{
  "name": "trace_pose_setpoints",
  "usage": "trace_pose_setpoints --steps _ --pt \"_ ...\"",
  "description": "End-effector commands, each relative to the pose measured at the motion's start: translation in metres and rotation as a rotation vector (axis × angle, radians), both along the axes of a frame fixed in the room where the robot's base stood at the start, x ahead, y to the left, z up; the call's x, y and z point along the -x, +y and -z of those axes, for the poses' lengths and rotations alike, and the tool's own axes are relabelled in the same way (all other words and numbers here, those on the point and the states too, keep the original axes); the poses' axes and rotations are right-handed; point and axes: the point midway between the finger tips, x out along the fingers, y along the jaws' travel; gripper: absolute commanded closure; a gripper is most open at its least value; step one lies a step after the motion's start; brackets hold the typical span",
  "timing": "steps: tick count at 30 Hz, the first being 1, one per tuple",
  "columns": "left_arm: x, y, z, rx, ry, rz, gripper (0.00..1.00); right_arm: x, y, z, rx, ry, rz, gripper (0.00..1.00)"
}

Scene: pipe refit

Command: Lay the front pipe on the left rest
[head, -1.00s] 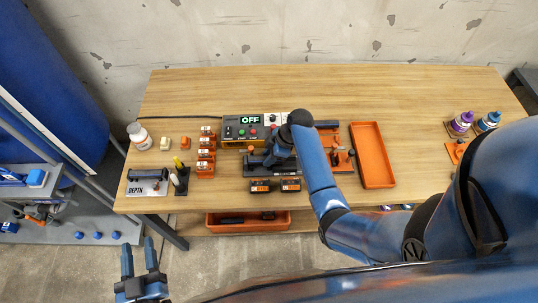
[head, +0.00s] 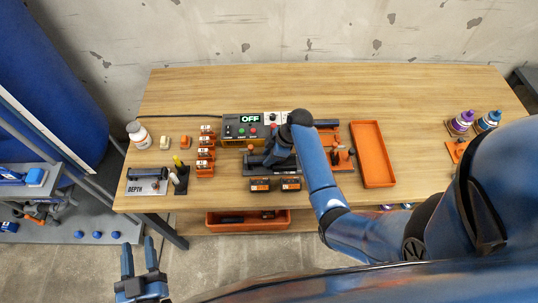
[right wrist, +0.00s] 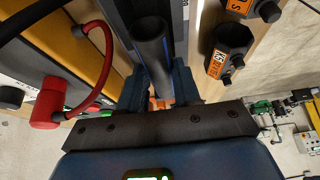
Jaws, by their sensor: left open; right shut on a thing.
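My right gripper (right wrist: 159,88) is shut on a dark grey pipe (right wrist: 150,42) that runs lengthwise between its fingers in the right wrist view. In the head view the right gripper (head: 277,158) is over the dark fixture (head: 335,167) in front of the control box, and my arm hides much of it. I cannot tell whether the pipe touches the fixture, and I cannot make out the left rest clearly. My left gripper (head: 138,255) is open and empty, below the table's front left edge.
The control box (head: 250,128) reads OFF behind the fixture. Two orange-labelled dark blocks (head: 260,185) sit in front. An orange tray (head: 373,155) is at the right.

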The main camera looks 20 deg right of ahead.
Motion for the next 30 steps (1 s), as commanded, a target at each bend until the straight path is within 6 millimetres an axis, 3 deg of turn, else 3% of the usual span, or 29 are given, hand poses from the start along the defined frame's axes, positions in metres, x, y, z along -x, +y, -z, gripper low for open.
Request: trace_pose_setpoints --steps 11,12,17,23,25,30 --pt "0.0 0.0 0.0009 0.0 0.0 0.0 0.57 0.0 0.0 0.0013 0.0 0.0 0.0 0.94" --pt "0.0 0.0 0.0009 0.0 0.0 0.0 0.57 0.0 0.0 0.0013 0.0 0.0 0.0 0.63" --pt "0.0 0.0 0.0009 0.0 0.0 0.0 0.57 0.0 0.0 0.0013 0.0 0.0 0.0 0.39" --pt "0.0 0.0 0.0009 0.0 0.0 0.0 0.57 0.0 0.0 0.0013 0.0 0.0 0.0 0.38" --pt "0.0 0.0 0.001 0.0 0.0 0.0 0.57 0.0001 0.0 0.0015 0.0 0.0 0.0 0.29" --pt "0.0 0.0 0.0009 0.0 0.0 0.0 0.57 0.0 0.0 0.0014 0.0 0.0 0.0 0.29"
